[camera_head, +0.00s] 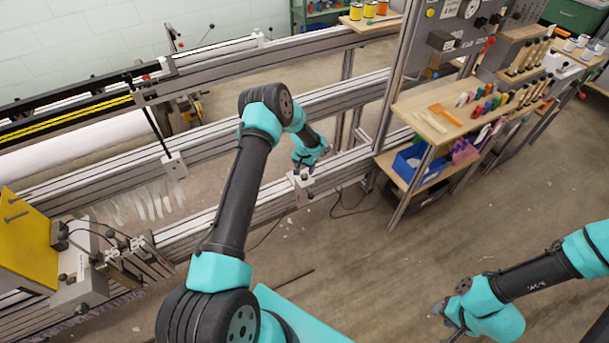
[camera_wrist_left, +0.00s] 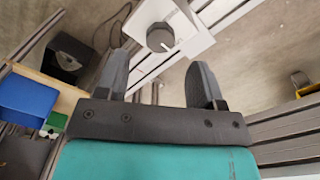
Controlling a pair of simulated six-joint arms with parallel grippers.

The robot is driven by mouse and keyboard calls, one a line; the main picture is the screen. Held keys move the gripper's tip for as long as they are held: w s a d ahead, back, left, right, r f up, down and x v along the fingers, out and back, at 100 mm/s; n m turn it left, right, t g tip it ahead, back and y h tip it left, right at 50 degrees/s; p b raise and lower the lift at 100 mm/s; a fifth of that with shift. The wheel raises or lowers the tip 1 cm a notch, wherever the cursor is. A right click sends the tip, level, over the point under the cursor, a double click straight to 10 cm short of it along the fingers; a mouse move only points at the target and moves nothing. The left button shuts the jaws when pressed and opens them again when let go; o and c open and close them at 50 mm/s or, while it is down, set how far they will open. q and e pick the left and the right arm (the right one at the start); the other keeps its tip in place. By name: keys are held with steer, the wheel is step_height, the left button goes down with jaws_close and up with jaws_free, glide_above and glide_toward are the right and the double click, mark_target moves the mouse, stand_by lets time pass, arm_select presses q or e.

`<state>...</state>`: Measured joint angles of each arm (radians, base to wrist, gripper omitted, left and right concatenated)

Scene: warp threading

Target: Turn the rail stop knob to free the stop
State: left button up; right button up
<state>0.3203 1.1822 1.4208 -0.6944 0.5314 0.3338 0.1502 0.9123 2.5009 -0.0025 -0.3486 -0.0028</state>
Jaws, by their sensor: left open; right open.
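The rail stop (camera_head: 301,184) is a small white block with a dark knob on the near metal rail. In the left wrist view the block (camera_wrist_left: 187,17) carries a round dark grey knob (camera_wrist_left: 160,37) with a white pointer mark. My left gripper (camera_head: 303,168) is at the stop in the head view. In the left wrist view its two dark fingers (camera_wrist_left: 163,72) are apart, with the knob beyond and between them; no contact shows. My right gripper (camera_head: 443,318) is open and empty, low over the floor at the lower right.
A wooden shelf (camera_head: 415,110) with tools and a blue bin (camera_head: 418,165) stand right of the stop. Floor between the rail and my right arm is mostly clear.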

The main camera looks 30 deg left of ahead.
mark_target(305, 175)
arm_select(q)
step_height(305, 175, down, 5)
stand_by(0.3)
steer(key=shift+c, duration=0.4)
steer(key=c, duration=0.8)
steer(key=shift+c, duration=0.2)
